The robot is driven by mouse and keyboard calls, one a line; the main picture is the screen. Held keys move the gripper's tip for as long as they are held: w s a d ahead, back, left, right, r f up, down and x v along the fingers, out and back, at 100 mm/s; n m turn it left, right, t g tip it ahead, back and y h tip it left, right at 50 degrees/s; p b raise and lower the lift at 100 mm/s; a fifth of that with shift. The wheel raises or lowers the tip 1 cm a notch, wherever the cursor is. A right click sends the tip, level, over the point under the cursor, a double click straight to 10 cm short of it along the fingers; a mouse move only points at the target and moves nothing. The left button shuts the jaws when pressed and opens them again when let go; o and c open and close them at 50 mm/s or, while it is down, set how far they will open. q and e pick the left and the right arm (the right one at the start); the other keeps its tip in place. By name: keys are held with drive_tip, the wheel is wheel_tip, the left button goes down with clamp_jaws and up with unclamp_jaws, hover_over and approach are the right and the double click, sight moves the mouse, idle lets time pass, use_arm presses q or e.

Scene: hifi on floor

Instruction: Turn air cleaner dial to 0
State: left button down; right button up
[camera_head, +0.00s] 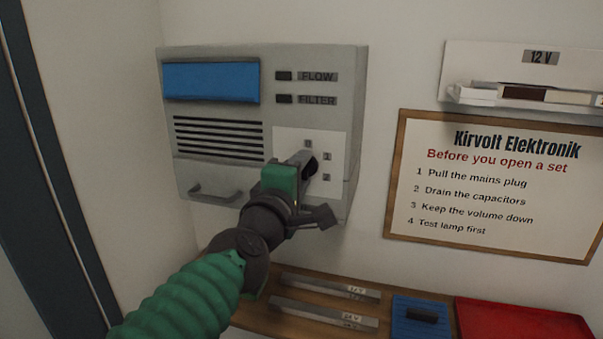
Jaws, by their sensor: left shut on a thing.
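The air cleaner (217,110) is a grey box on the wall, with a blue panel, vent slots and a white dial plate (337,150) at its lower right. Small number marks show on the plate, above and to the right of the dial. The dark dial (310,167) is partly hidden by my left gripper (302,172). My left gripper is in front of the plate, shut on the dial. The dial's exact pointing is hard to tell. My right gripper is not in view.
FLOW and FILTER indicators (306,88) sit above the dial plate. A handle (214,194) sticks out at the lower left of the cleaner. A framed notice (490,185) hangs to the right. Below are a wooden shelf (262,314), a blue block (420,328) and a red tray (520,322).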

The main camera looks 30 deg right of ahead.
use_arm(q)
drive_tip(key=shift+w+n, duration=0.1)
drive_tip(key=shift+n, duration=0.2)
drive_tip(key=c, duration=1.3)
unclamp_jaws()
drive_tip(key=shift+o, duration=2)
drive_tip(key=shift+w+d+f, duration=0.15)
drive_tip(key=shift+w, duration=0.05)
drive_tip(key=shift+s, duration=0.1)
drive_tip(key=b+v, duration=0.9)
drive_tip(key=v, duration=0.7)
drive_tip(key=shift+s+a, duration=0.15)
drive_tip(key=shift+a, duration=0.15)
